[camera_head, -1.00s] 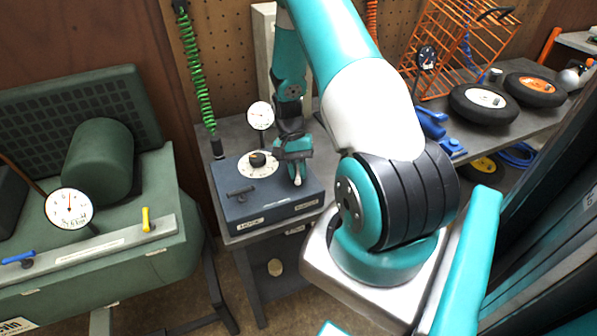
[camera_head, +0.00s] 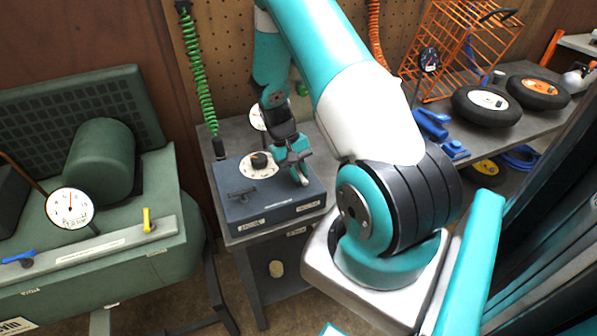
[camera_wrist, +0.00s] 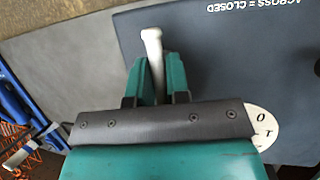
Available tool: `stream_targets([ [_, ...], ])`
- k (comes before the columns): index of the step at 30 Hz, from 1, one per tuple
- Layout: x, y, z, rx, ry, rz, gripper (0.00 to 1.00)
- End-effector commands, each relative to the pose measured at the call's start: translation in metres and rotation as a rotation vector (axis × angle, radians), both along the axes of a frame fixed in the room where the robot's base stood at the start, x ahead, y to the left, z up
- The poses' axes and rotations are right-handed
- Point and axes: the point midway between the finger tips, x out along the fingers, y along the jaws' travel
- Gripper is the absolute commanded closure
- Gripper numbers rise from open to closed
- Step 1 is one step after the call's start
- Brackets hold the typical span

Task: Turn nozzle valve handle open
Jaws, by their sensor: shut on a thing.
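The valve handle is a pale, slim lever with a rounded end (camera_head: 304,181), at the right side of the top of a dark blue box (camera_head: 280,208). It also shows in the wrist view (camera_wrist: 151,38), lying along the box's edge. My gripper (camera_head: 298,167) is over the box's right part. In the wrist view its two teal fingers (camera_wrist: 154,68) are shut on the handle, whose tip sticks out beyond them. The handle's pivot is hidden under my gripper. White lettering on the box in the wrist view reads "ACROSS = CLOSED".
A white dial with a black knob (camera_head: 259,160) and a black handle (camera_head: 241,192) are left of my gripper on the box. A round gauge (camera_head: 257,118) stands behind, partly covered by my arm. A green machine (camera_head: 110,265) stands left; wheels (camera_head: 487,106) lie on the right bench.

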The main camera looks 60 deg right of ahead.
Motion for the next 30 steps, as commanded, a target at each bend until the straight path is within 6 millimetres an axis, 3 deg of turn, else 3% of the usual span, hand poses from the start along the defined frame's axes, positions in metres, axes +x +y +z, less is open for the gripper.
stream_targets([
  [9, 0.001, 0.0, 0.0, -0.002, -0.002, 0.002, 1.0],
  [10, 0.001, 0.0, 0.0, -0.001, -0.003, 0.001, 0.77],
  [12, 0.001, 0.0, 0.0, -0.001, -0.003, 0.001, 0.61],
  [23, 0.002, -0.001, 0.003, -0.001, -0.002, 0.0, 0.6],
  [30, 0.021, -0.003, 0.039, -0.004, -0.009, 0.002, 0.6],
])
